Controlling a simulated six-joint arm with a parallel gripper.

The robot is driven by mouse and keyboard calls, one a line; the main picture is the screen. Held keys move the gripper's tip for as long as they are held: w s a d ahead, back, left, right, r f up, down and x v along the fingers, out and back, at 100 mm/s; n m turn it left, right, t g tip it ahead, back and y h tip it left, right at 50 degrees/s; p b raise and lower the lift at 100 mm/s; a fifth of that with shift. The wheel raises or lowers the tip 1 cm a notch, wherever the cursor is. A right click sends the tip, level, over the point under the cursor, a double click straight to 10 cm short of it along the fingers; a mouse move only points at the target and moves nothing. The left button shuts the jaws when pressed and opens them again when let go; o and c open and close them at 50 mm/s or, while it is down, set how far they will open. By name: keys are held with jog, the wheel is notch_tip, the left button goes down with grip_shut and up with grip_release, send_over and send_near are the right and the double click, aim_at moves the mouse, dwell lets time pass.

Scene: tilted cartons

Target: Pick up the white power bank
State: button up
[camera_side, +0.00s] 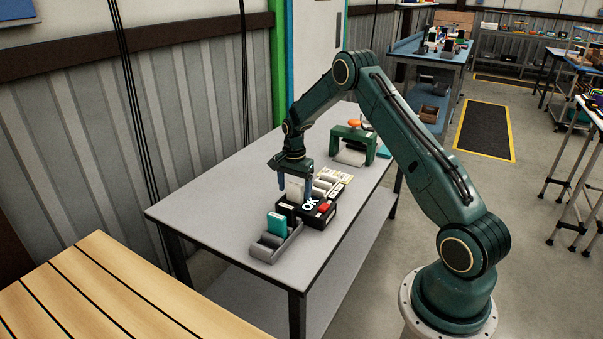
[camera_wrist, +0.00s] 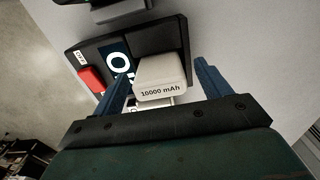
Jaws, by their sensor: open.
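In the side view the power bank (camera_side: 294,191) is a small pale block below my gripper. My gripper (camera_wrist: 163,75) is open, with one blue finger on each side of the power bank in the wrist view. I see a gap at the right finger; whether the left finger touches is unclear. The power bank's lower part is hidden.
A grey holder with a teal block (camera_side: 277,223) stands in front. Pale items and a green frame (camera_side: 352,143) stand behind. The grey table's (camera_side: 200,212) left side is clear.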

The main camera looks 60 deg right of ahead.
jog(key=shift+f, duration=0.5)
jog(key=shift+c, duration=0.5)
jog(key=c, duration=0.9)
